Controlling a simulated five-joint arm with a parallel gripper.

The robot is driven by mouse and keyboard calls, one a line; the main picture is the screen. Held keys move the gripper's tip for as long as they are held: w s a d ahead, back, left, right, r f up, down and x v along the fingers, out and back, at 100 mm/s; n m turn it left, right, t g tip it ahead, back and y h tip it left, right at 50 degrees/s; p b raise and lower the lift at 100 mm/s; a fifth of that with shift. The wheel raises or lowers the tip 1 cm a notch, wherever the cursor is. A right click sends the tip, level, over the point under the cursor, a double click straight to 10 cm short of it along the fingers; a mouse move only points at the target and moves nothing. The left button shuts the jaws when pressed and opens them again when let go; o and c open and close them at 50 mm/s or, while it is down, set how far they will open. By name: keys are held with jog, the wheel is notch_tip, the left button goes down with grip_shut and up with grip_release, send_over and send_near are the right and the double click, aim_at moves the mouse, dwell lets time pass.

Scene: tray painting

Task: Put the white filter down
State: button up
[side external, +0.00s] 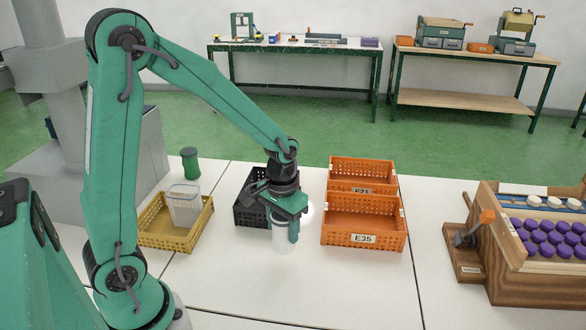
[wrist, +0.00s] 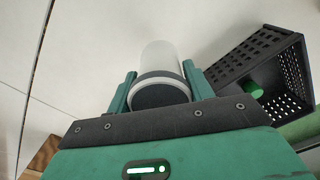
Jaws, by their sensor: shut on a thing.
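The white filter (side external: 284,243) is a pale cylinder hanging upright below my gripper (side external: 285,228) in the side view. In the wrist view the filter (wrist: 161,57) has a dark band and a dark end, and it sits between the two green fingers. My gripper (wrist: 160,92) is shut on it from both sides. The filter is over the white table, just right of the black crate (side external: 243,213). I cannot tell whether its lower end touches the table.
The black crate (wrist: 240,60) holds a green object (wrist: 264,90). Two orange crates (side external: 363,239) stand to the right, marked E21 and E35. A yellow crate (side external: 160,241) with a clear container (side external: 184,206) and a green cylinder (side external: 190,164) are left. The table front is clear.

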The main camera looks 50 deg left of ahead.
aim_at(283, 238)
jog(key=shift+f, duration=2)
jog(key=shift+f, duration=0.1)
jog(key=o, duration=1)
notch_tip(283, 238, up, 12)
jog(key=shift+r, duration=0.15)
